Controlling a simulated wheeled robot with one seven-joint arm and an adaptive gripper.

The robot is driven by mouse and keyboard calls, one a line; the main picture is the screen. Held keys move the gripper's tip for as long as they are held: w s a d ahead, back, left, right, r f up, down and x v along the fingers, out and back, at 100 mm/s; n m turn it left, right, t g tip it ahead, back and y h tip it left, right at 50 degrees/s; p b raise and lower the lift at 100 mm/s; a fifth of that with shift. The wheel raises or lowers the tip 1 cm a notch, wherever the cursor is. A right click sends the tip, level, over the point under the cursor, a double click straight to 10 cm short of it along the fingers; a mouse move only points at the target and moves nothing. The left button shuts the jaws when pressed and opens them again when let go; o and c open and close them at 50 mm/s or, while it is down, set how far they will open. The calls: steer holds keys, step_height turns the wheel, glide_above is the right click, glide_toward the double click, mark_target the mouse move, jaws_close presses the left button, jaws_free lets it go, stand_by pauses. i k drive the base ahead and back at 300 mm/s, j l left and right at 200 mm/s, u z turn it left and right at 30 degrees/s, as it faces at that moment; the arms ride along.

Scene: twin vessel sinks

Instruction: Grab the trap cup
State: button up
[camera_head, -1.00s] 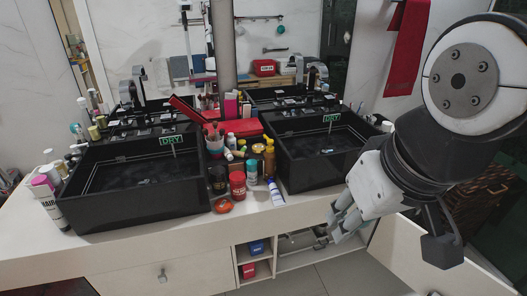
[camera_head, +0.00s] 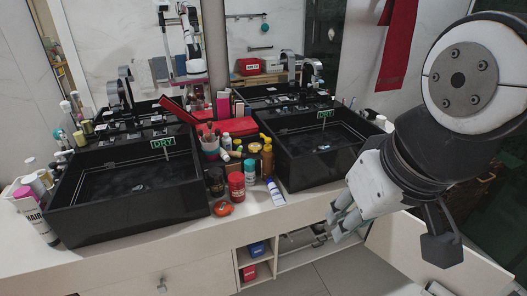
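I cannot clearly pick out a trap cup. Grey drain piping (camera_head: 319,231) shows small and partly in shadow in the open cabinet bay under the right sink, and the cup cannot be told apart there. My gripper (camera_head: 338,221) is at the right, in front of the counter edge and right of the open bay. Its two light grey fingers look apart, with nothing seen between them. It touches nothing that I can see.
The black left sink (camera_head: 130,225) and right sink (camera_head: 305,178) stand on the counter, each with a DRY sign. Bottles and jars, including a red jar (camera_head: 236,188), crowd between them. An open cabinet door (camera_head: 430,255) stands below my arm. Blue and red boxes sit in cubbies.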

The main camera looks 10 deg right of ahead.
mark_target(318, 228)
steer(key=l+z, duration=0.45)
steer(key=j+z, duration=0.15)
steer(key=j, duration=0.4)
steer(key=j+z, duration=0.2)
steer(key=j, duration=0.35)
steer(key=k, duration=0.95)
steer(key=i+u, duration=0.35)
steer(key=i, duration=0.35)
steer(key=i+l+u, duration=0.1)
steer(key=l, duration=0.25)
steer(key=i+l+u, duration=0.15)
steer(key=l, duration=0.2)
steer(key=i+l+u, duration=0.1)
steer(key=l, duration=0.3)
steer(key=i+l+u, duration=0.15)
steer(key=l, duration=0.2)
steer(key=k, duration=0.05)
